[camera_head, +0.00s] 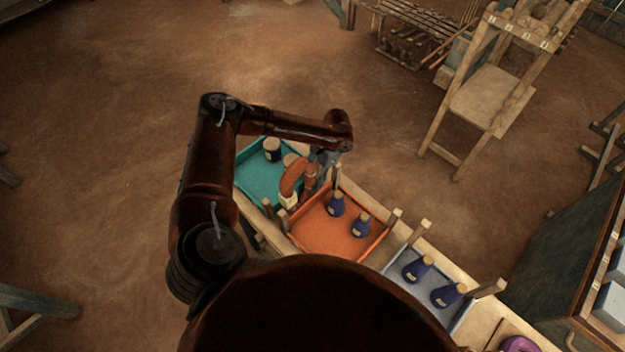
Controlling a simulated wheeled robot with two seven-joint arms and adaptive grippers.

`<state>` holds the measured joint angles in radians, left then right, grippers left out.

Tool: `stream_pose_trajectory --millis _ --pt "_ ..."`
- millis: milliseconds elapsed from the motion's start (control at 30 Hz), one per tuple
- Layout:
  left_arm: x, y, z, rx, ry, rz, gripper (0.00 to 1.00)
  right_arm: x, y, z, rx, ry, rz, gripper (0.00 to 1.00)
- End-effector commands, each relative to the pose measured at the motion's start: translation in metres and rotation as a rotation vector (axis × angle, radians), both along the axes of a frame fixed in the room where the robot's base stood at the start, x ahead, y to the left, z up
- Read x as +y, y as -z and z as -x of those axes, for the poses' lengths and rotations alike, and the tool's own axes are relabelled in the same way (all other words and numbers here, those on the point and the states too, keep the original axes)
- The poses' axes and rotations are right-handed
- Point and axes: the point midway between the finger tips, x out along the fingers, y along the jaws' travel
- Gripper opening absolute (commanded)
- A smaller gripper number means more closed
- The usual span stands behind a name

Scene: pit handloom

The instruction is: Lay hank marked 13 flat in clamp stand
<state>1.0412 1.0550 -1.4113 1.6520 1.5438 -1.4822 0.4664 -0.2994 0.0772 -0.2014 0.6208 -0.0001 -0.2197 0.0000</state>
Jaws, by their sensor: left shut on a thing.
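My left gripper (316,170) is shut on an orange hank (292,178) above the gap between the teal tray and the orange tray. The hank hangs in a curved loop, not flat, with a pale tag (289,200) at its lower end. No number can be read on the tag. I cannot tell for sure which thing is the clamp stand. A leaning wooden stand (492,98) with small white labels on its top bar is at the upper right, well away from the gripper. My right gripper is not in view.
A teal tray (253,181), an orange tray (330,236) and a grey-blue tray (405,283) sit in a row with wooden corner posts. A dark cabinet (565,250) is at right.

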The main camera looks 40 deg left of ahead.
Motion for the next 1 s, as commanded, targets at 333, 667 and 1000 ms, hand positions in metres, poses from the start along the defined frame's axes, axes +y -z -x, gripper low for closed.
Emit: stream_pose_trajectory --millis 333,667,1000 --pt "0.000 0.002 0.000 0.001 -0.001 0.000 0.46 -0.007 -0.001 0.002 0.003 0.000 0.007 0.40" --pt "0.000 0.002 0.000 0.000 -0.001 0.000 0.51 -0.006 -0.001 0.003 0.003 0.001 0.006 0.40" --pt "-0.005 -0.039 -0.016 -0.005 -0.001 0.001 0.51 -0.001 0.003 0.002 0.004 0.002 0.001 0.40"
